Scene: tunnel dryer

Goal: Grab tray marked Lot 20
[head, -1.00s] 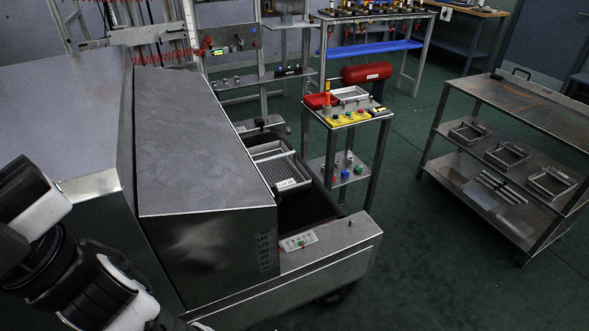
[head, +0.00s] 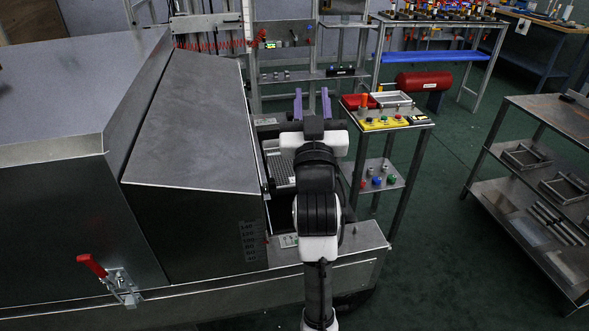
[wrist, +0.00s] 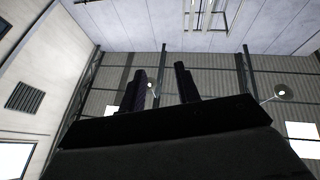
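A grey mesh tray (head: 281,170) lies in the open outlet of the dryer (head: 189,120), partly hidden behind my arm. No lot marking on it can be read. My gripper (head: 312,104) is raised above the outlet with its two purple fingers pointing up and away. It is open and empty. In the wrist view my gripper (wrist: 160,85) shows two dark fingers apart, with only ceiling and wall behind them.
A small stand (head: 430,122) with a yellow button box (head: 392,122) stands close right of my gripper. A metal shelf cart (head: 510,185) at the right holds several empty frames. A red-handled clamp (head: 92,265) sits at lower left. Green floor lies between stand and cart.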

